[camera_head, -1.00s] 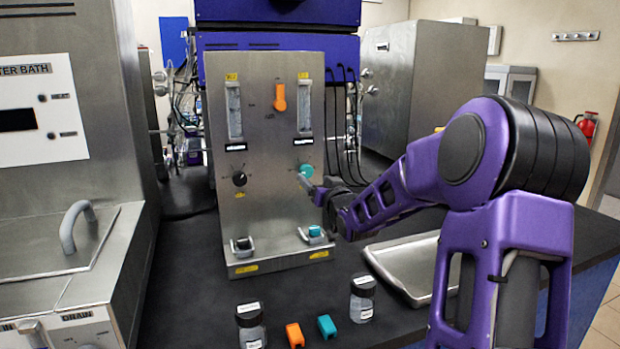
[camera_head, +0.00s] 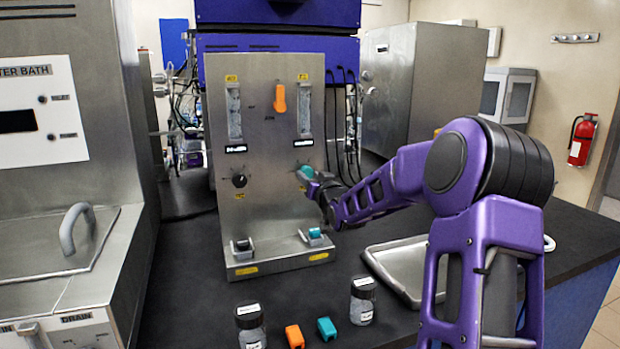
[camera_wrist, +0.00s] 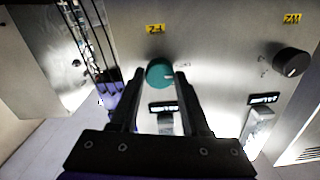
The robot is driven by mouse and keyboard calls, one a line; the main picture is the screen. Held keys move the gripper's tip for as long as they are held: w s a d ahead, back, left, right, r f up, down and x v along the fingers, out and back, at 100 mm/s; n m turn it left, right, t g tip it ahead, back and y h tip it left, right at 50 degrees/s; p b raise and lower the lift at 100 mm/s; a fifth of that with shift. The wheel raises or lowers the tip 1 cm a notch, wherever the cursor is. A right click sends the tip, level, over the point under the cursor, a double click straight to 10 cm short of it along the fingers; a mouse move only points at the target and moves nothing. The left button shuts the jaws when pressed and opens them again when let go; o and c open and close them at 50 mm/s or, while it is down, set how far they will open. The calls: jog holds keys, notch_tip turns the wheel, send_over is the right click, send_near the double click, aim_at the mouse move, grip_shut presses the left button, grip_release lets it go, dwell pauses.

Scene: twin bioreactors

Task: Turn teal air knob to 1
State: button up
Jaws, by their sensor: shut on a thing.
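The teal air knob (camera_head: 306,172) is on the right side of the steel panel (camera_head: 270,205), below the right flow tube. In the wrist view the teal knob (camera_wrist: 159,72) sits between the tips of my two fingers. My gripper (camera_head: 307,178) is shut on the knob, reaching in from the right; it also shows in the wrist view (camera_wrist: 160,78). The knob's pointer and its scale marks are too small or hidden to read. A black knob (camera_head: 239,181) is on the panel's left side, and it shows at the upper right of the wrist view (camera_wrist: 292,62).
An orange lever (camera_head: 280,98) is higher on the panel. Black and teal clamps (camera_head: 242,245) (camera_head: 314,235) stick out at its foot.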

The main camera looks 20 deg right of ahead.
grip_shut()
jog(key=shift+m, duration=0.4)
jog(key=m+p, duration=0.1)
jog(key=m, duration=0.4)
jog(key=m+p, duration=0.1)
jog(key=m, duration=0.5)
jog(key=shift+p, duration=0.3)
jog(key=o, duration=0.9)
grip_release()
jog(key=shift+o, duration=0.2)
jog(key=shift+s, duration=0.1)
